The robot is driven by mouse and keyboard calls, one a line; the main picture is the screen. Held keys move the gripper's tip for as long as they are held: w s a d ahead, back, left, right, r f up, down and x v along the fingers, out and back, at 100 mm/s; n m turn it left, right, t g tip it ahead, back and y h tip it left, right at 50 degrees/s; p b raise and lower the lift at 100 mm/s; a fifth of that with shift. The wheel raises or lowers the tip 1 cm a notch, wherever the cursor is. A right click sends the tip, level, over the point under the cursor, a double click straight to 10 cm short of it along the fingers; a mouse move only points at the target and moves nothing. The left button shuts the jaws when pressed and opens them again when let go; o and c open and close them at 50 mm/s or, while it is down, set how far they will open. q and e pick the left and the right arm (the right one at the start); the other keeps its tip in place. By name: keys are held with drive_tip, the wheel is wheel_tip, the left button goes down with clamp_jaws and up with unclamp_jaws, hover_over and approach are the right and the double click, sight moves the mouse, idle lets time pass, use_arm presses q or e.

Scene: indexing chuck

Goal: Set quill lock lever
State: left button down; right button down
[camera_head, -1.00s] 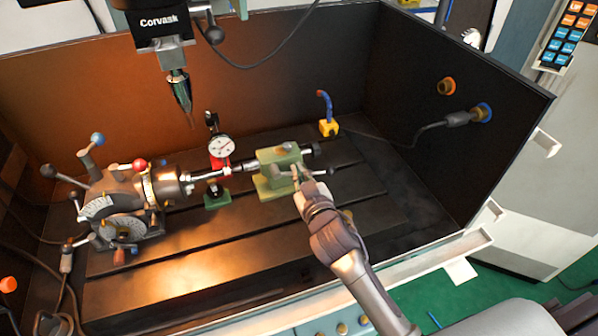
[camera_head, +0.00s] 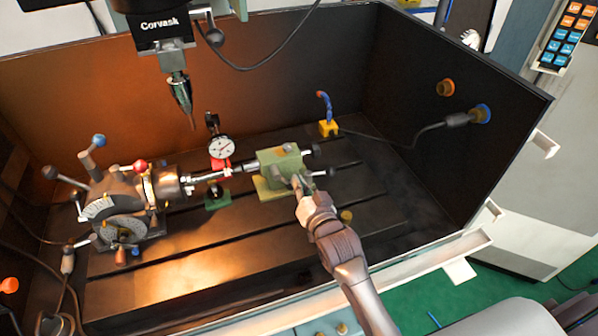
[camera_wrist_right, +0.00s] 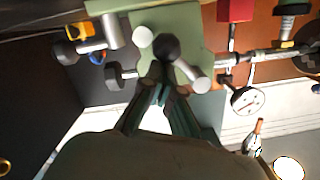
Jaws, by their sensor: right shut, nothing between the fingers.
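The green tailstock (camera_head: 279,163) stands on the slotted table, its quill pointing left toward the indexing head. In the right wrist view, the tailstock (camera_wrist_right: 185,22) fills the upper middle. A dark ball knob (camera_wrist_right: 166,47) and a short grey rod (camera_wrist_right: 196,78) show on its near side. They look like the quill lock lever, but I cannot tell how they join. My right gripper (camera_head: 297,183) is at the tailstock's near face. In the wrist view its fingertips (camera_wrist_right: 163,76) are together, empty, just below the knob. Whether they touch it is unclear. My left gripper is out of view.
The indexing head (camera_head: 120,205) stands left, with a dial gauge (camera_head: 221,148) between it and the tailstock. The spindle (camera_head: 180,92) hangs above. A yellow block with a blue hose (camera_head: 328,128) is behind right.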

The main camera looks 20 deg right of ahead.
sight(287, 187)
drive_tip(key=m, duration=0.1)
drive_tip(key=f+m, duration=0.1)
drive_tip(key=m, duration=0.3)
drive_tip(key=shift+a+f+y, duration=0.2)
drive_tip(key=shift+a+y, duration=0.1)
drive_tip(key=shift+a, duration=0.05)
drive_tip(key=shift+a+f+m+t+b, duration=0.15)
drive_tip(key=shift+a+m, duration=0.1)
drive_tip(key=shift+m, duration=0.45)
drive_tip(key=shift+a+f+m+t+b, duration=0.15)
drive_tip(key=shift+a+m+b, duration=0.1)
drive_tip(key=shift+m, duration=0.45)
drive_tip(key=shift+a+f+m+b, duration=0.15)
drive_tip(key=shift+a+m, duration=0.1)
drive_tip(key=shift+m, duration=0.45)
drive_tip(key=shift+r, duration=0.1)
